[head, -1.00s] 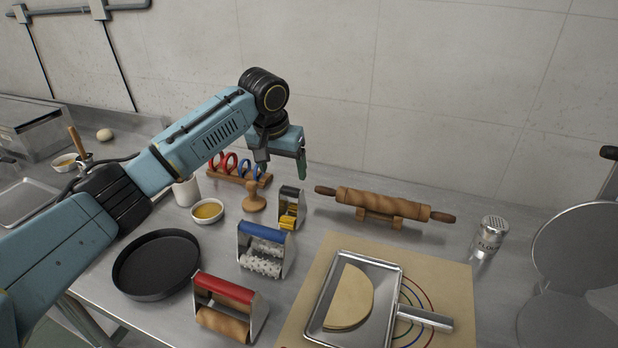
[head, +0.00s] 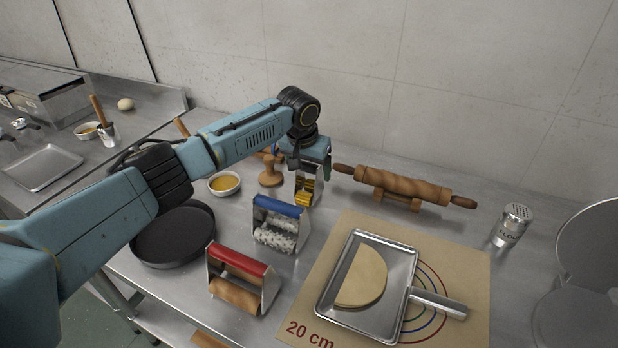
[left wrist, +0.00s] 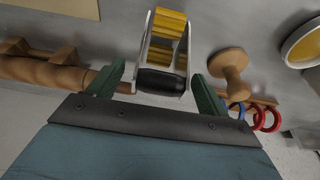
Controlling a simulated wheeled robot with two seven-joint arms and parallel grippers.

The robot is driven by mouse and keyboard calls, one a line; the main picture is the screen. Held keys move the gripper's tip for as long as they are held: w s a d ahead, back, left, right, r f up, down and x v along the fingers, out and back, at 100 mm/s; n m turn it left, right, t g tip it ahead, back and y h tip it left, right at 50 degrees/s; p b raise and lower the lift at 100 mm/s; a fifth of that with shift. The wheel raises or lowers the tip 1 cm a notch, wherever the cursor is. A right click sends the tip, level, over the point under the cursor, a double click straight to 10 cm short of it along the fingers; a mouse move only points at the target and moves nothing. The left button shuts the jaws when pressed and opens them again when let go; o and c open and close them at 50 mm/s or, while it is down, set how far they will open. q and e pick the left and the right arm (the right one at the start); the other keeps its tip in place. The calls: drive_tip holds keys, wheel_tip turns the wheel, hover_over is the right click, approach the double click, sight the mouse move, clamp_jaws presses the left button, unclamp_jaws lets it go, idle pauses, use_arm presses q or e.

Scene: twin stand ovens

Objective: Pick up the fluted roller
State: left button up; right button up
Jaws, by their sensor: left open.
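The fluted roller has a yellow ridged drum, a metal frame and a black handle. It stands on the steel worktop, and its yellow drum (head: 305,196) shows below my left gripper (head: 311,168) in the head view. In the left wrist view the roller's black handle (left wrist: 160,81) lies between the two green fingers of my left gripper (left wrist: 156,84), with a gap on each side. The left gripper is open and holds nothing. In the head view it hides the roller's handle. My right gripper is not in view.
A blue-handled spiked roller (head: 277,227) and a red-handled wooden roller (head: 238,281) stand in front. A wooden rolling pin (head: 405,186) rests on a stand to the right. A wooden stamp (head: 270,172) and an oil bowl (head: 224,184) are left. A tray (head: 367,326) lies on the mat.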

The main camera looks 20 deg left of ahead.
use_arm(q)
drive_tip(key=shift+x, duration=1.1)
drive_tip(key=c, duration=1.4)
drive_tip(key=shift+o, duration=0.2)
wheel_tip(320, 180, up, 10)
drive_tip(key=shift+r, duration=0.1)
